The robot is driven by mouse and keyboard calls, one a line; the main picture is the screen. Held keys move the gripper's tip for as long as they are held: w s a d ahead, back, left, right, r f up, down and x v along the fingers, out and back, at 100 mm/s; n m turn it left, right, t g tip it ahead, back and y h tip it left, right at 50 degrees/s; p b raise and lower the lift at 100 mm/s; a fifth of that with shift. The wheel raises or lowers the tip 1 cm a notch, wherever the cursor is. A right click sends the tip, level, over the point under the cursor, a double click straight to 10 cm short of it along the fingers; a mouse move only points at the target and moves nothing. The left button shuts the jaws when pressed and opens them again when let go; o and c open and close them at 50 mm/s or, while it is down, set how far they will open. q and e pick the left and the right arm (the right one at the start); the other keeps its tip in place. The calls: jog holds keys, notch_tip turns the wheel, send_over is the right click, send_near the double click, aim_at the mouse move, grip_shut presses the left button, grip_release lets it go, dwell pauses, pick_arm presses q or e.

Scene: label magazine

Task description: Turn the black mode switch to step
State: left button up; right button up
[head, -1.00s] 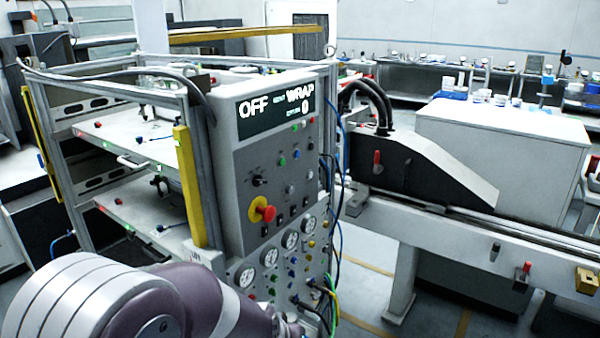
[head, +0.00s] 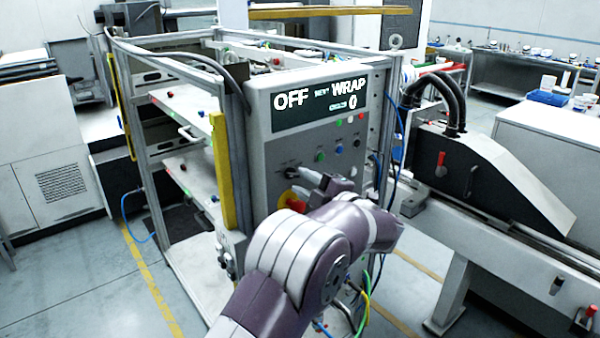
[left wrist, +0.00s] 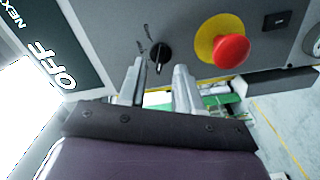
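The black mode switch (head: 292,171) is a small round knob on the grey control panel (head: 285,150), below the display reading OFF and WRAP. In the left wrist view the switch (left wrist: 160,57) has a pale pointer line and sits just beyond and between my fingertips. My left gripper (head: 309,187) is in front of the panel; in the left wrist view its two fingers (left wrist: 158,72) are apart, with nothing between them but the knob ahead. I cannot tell whether they touch it. My right gripper is not in view.
A red emergency stop on a yellow disc (left wrist: 230,50) is right beside the fingers in the wrist view. A yellow post (head: 222,170) stands left of the panel. Cables hang at its right, near a black sloped machine housing (head: 480,165).

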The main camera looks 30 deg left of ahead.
aim_at(291, 174)
pick_arm(q)
jog(key=shift+x, duration=1.2)
jog(key=shift+s, duration=0.1)
grip_shut()
